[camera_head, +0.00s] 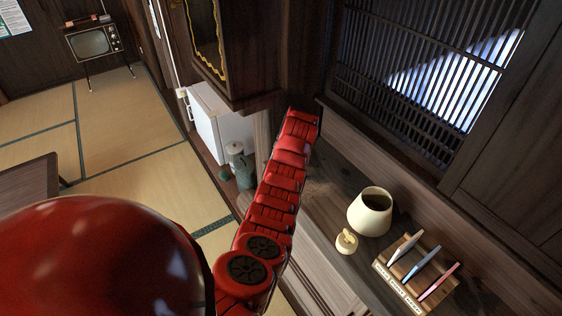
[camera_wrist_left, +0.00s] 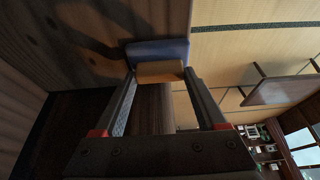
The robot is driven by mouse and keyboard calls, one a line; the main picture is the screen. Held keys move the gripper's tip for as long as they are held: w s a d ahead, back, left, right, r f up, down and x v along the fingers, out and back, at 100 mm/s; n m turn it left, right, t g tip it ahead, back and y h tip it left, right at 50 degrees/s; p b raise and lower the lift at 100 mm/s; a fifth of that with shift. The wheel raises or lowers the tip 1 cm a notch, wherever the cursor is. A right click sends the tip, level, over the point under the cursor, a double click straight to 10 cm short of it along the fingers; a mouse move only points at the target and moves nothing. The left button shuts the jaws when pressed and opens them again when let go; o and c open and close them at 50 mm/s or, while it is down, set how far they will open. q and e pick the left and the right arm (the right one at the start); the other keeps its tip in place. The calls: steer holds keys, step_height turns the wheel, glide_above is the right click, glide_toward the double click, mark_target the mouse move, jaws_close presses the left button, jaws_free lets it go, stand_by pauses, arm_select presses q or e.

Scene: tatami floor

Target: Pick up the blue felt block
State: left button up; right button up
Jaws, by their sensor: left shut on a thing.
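The blue felt block (camera_wrist_left: 157,49) shows in the left wrist view, with a tan, wood-like part on its near side. My left gripper (camera_wrist_left: 159,73) has its two fingertips on either side of that tan part and is shut on the block. Dark wood fills the view behind and to the left of the block. I cannot tell whether the block touches that wood. In the head view a red segmented arm of mine reaches up past the shelf; its gripper and the block are hidden there. My right gripper is in neither view.
On the dark wooden shelf (camera_head: 333,188) stand a cream pot (camera_head: 365,222), a small cream item (camera_head: 346,242) and a wooden rack (camera_head: 408,268) with coloured cards. A white box (camera_head: 222,135) and a grey-green canister (camera_head: 240,165) stand beside the arm. Open tatami (camera_head: 130,135) lies left.

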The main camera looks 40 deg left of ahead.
arm_select(q)
step_height(320, 180, up, 2)
steer(key=b, duration=0.2)
steer(key=shift+w+r+b, duration=0.1)
steer(key=shift+b, duration=0.2)
steer(key=shift+s+a+r+b, duration=0.1)
steer(key=shift+s+r+b, duration=0.2)
steer(key=shift+s, duration=0.35)
steer(key=shift+s+r+b, duration=0.2)
steer(key=shift+s+r, duration=0.05)
steer(key=shift+s, duration=0.35)
steer(key=s+r+p, duration=0.1)
steer(key=s+p, duration=0.7)
steer(key=s, duration=0.5)
steer(key=shift+s+a+r, duration=0.25)
steer(key=shift+s+a, duration=0.05)
steer(key=shift+s, duration=0.1)
steer(key=o, duration=0.7)
steer(key=c, duration=0.5)
steer(key=shift+c, duration=0.2)
